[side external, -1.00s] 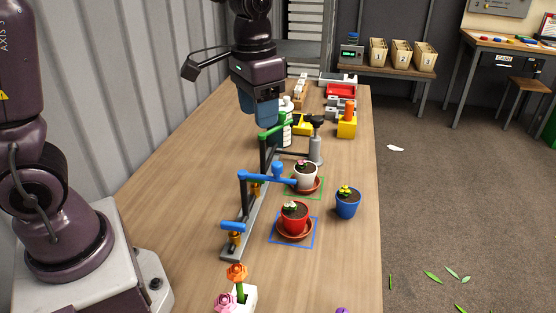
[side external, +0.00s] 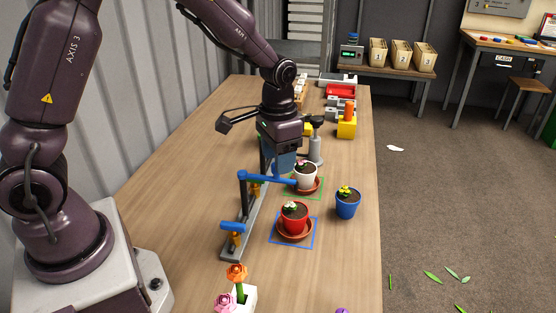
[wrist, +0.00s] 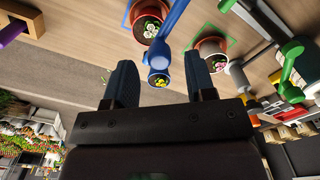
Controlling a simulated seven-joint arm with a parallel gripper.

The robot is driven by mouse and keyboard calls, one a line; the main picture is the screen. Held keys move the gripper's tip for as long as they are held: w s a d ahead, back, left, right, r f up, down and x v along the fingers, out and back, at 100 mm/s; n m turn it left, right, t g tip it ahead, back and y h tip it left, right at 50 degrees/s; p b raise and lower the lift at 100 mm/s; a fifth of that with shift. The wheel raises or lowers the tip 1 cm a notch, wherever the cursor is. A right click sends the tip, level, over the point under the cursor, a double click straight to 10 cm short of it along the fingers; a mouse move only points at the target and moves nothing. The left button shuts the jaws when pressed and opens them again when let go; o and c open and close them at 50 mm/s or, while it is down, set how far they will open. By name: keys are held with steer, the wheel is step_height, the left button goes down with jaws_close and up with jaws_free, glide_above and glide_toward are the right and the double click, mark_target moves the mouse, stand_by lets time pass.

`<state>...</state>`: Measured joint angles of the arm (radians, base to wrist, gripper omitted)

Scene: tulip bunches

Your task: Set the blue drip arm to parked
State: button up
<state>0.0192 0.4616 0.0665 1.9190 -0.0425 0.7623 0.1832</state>
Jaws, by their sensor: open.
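The blue drip arm (side external: 256,178) runs from its post on the grey rail (side external: 236,246) out to the right, ending in front of the white pot (side external: 306,179). The red pot (side external: 295,221) stands on a saucer inside a blue square. My gripper (side external: 283,168) points down just above and behind the blue arm; its fingertips are partly hidden. In the wrist view my gripper (wrist: 160,67) is open, and the end of the blue arm (wrist: 172,22) appears between its fingers. I cannot tell whether they touch. A short blue handle (side external: 233,226) sits at the rail's near end.
A blue pot (side external: 347,204) with yellow flowers stands to the right. The green drip arm (wrist: 291,52) is mostly hidden behind my gripper in the side view. Flowers in a white holder (side external: 243,298) stand in front. Yellow and red items fill the back.

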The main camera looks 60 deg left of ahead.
steer(key=shift+f, duration=0.7)
jaws_close()
